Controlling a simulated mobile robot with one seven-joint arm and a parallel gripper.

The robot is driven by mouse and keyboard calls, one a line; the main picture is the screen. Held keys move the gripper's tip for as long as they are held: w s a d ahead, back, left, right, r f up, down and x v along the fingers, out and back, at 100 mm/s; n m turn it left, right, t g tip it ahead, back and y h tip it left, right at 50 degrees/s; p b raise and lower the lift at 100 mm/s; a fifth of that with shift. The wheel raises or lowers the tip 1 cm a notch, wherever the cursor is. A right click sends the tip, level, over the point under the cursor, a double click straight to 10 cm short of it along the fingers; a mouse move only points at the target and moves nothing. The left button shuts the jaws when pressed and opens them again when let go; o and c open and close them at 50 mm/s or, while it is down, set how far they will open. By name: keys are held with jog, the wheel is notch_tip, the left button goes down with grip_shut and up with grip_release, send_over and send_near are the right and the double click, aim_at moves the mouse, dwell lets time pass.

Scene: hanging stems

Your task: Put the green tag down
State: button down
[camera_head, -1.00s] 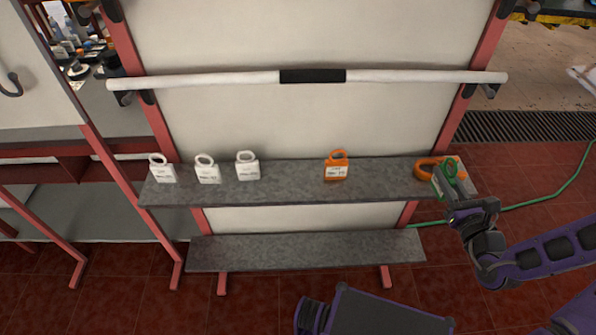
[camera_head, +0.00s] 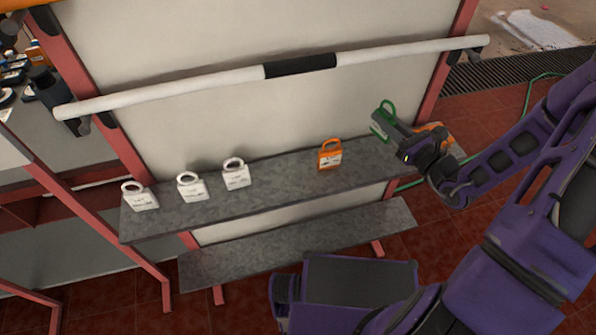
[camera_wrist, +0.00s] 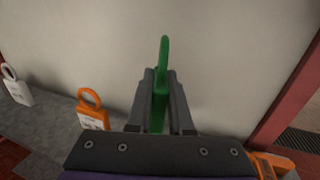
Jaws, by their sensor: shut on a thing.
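The green tag (camera_head: 385,117) is held in my gripper (camera_head: 382,122) above the right part of the upper grey shelf (camera_head: 285,188). In the wrist view the green tag (camera_wrist: 161,90) stands edge-on between the two fingers of my gripper (camera_wrist: 160,85), with its loop pointing up. The fingers are shut on it. The gripper hides part of the tag's body. Bare shelf lies between the tag and an orange tag (camera_head: 330,155) to its left.
Three white tags (camera_head: 191,188) stand on the shelf's left part. Another orange tag (camera_head: 436,132) is at the right end, partly behind my arm. A white bar with a black middle (camera_head: 300,66) runs above the shelf. A lower shelf (camera_head: 300,245) is empty.

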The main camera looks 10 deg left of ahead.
jog(key=shift+w+a+r+n+g+y, duration=0.4)
jog(key=shift+a+r+n+g+y, duration=0.1)
jog(key=shift+n+g+y, duration=0.15)
jog(key=shift+a+f, duration=0.1)
jog(key=shift+f, duration=0.15)
jog(key=b, duration=0.1)
send_over(368, 158)
notch_tip(368, 158, down, 10)
jog(key=shift+r, duration=0.2)
jog(key=shift+f+b, duration=0.15)
jog(key=shift+b, duration=0.2)
jog(key=c, duration=0.8)
grip_release()
